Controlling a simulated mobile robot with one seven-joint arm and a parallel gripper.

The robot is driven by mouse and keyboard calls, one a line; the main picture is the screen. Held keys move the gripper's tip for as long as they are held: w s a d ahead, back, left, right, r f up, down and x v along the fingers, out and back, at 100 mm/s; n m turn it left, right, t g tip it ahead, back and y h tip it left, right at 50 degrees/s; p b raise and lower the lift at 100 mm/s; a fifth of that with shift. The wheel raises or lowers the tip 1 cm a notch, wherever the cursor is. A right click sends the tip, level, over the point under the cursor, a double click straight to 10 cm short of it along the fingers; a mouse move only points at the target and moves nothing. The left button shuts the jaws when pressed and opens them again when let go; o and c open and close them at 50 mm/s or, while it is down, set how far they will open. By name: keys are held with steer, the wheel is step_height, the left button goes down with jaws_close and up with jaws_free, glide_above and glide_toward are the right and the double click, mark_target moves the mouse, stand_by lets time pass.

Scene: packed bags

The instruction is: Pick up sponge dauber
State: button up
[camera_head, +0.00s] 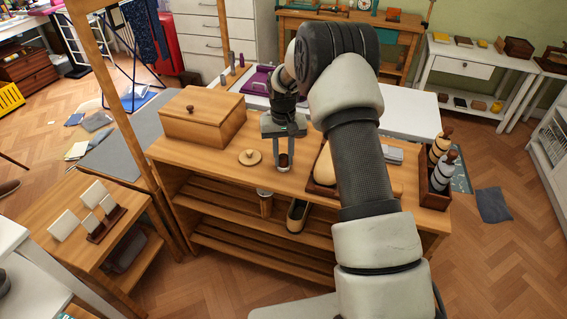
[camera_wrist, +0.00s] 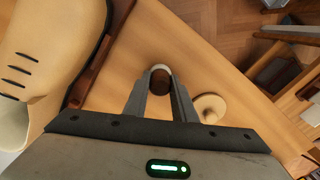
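The small dark brown, round thing with a pale rim, which I take to be the sponge dauber (camera_head: 283,161), is between my fingertips over the wooden bench top. It also shows in the wrist view (camera_wrist: 160,80), filling the narrow gap between the two fingers. My gripper (camera_head: 284,159) points down, and its fingers appear shut on the dauber's sides. The fingers hide part of the dauber. I cannot tell whether its base touches the bench.
A round wooden lid with a knob (camera_head: 250,157) lies left of my gripper. A lidded wooden box (camera_head: 203,116) stands farther left. A shoe form (camera_head: 324,166) is close on the right, and a tray with striped bottles (camera_head: 435,195) is at the right end.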

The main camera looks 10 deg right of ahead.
mark_target(283, 155)
step_height(283, 155, up, 10)
steer(key=shift+p, duration=0.55)
steer(key=o, duration=0.3)
steer(key=shift+c, duration=1)
stand_by(0.4)
